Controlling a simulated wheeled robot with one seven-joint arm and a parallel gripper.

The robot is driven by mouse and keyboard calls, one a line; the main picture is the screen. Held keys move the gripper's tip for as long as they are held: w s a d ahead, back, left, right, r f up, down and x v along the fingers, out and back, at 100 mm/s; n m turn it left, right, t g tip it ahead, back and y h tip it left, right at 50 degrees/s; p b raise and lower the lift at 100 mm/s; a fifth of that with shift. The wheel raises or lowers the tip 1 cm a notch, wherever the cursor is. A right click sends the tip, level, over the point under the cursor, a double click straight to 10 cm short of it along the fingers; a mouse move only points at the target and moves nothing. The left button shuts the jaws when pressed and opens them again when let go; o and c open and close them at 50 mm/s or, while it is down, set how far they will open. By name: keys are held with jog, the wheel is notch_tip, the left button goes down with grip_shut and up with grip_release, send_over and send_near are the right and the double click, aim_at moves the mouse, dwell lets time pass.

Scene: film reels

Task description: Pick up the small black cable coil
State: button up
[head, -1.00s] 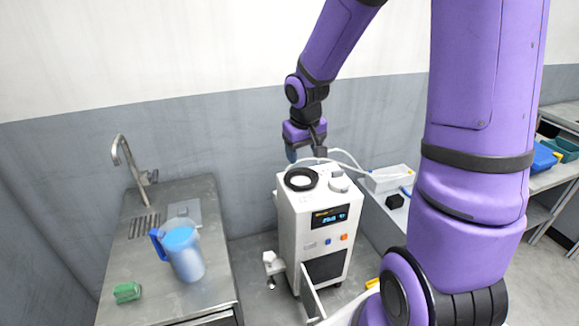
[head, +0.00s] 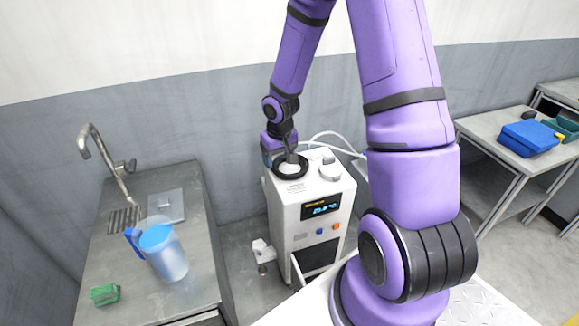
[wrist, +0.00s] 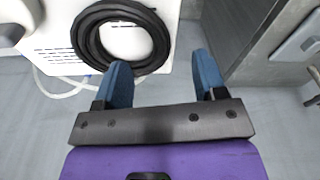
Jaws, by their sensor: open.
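The black cable coil (head: 290,177) lies flat as a ring on the top of the white machine (head: 312,188). It also shows in the wrist view as a thick wound ring (wrist: 158,38) near the machine's edge. My gripper (wrist: 162,68) is open and empty, with two blue fingers spread. In the wrist view the left finger overlaps the coil's near rim, and the right finger lies to the right of the coil, past the machine's edge. In the head view my gripper (head: 281,158) is right at the coil's far side and partly hides it. I cannot tell whether it touches.
A light knob or cap (head: 330,172) stands on the machine top beside the coil, and a white hose (head: 330,134) runs behind. A sink counter (head: 190,215) with a blue pitcher (head: 165,254) and green sponge (head: 105,294) is at left.

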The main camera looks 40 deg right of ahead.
aim_at(277, 168)
jog(key=shift+w+f, duration=0.2)
jog(key=shift+f, duration=0.65)
jog(key=shift+w+f, duration=0.15)
jog(key=shift+f, duration=0.7)
jog(key=shift+w+f, duration=0.2)
jog(key=shift+f, duration=0.65)
jog(key=c, duration=1.1)
